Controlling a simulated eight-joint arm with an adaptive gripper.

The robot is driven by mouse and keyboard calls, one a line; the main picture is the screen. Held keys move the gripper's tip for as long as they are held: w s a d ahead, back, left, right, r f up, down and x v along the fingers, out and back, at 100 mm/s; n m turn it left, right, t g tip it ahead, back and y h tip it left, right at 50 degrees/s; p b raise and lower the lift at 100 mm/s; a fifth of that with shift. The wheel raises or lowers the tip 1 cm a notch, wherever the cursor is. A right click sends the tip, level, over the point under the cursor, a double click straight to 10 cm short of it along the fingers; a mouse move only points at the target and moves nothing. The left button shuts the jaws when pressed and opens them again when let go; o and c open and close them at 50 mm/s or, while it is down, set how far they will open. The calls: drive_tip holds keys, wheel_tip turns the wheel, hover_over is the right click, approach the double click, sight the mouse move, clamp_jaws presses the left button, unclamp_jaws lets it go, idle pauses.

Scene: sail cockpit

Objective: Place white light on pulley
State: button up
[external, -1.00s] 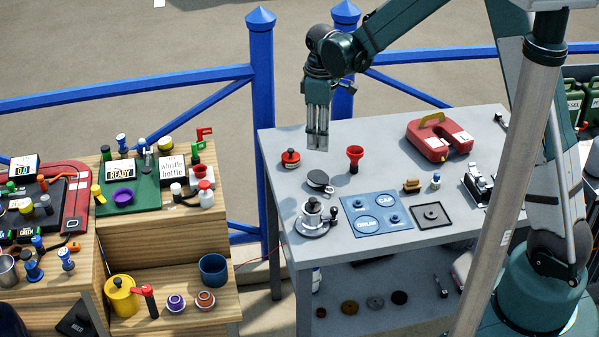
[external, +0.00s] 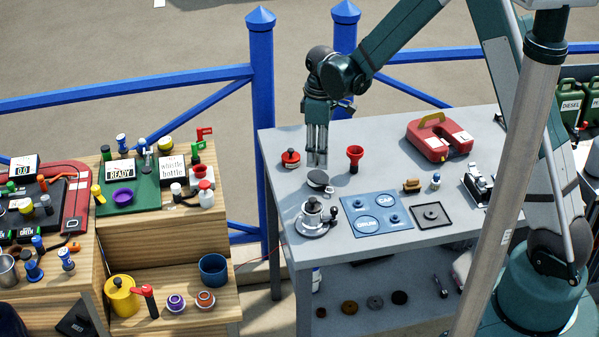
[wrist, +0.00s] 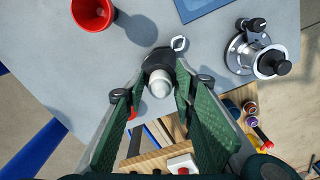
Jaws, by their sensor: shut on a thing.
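My gripper (external: 317,164) points down over the grey table, its fingers close above the pulley. In the wrist view, my gripper (wrist: 159,76) is shut on the white light (wrist: 159,87), a small white rounded piece between the fingertips. The pulley (external: 318,179) is a dark round block with a metal ring at one end, lying on the table. In the wrist view, the pulley (wrist: 157,60) shows just beyond the light, partly covered by it. I cannot tell whether the two touch. The light is hidden by the fingers in the external view.
A chrome winch (external: 315,217) stands in front of the pulley. A red funnel (external: 355,156) is to the right and a red can (external: 290,158) to the left. A blue marked plate (external: 376,213) lies at the front right. Bare table (external: 385,128) lies behind.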

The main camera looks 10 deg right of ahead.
drive_tip(key=shift+f, duration=1.85)
drive_tip(key=shift+f, duration=0.2)
drive_tip(key=o, duration=0.9)
drive_tip(key=shift+r, duration=0.2)
drive_tip(key=shift+r, duration=6)
drive_tip(key=shift+d+r, duration=0.1)
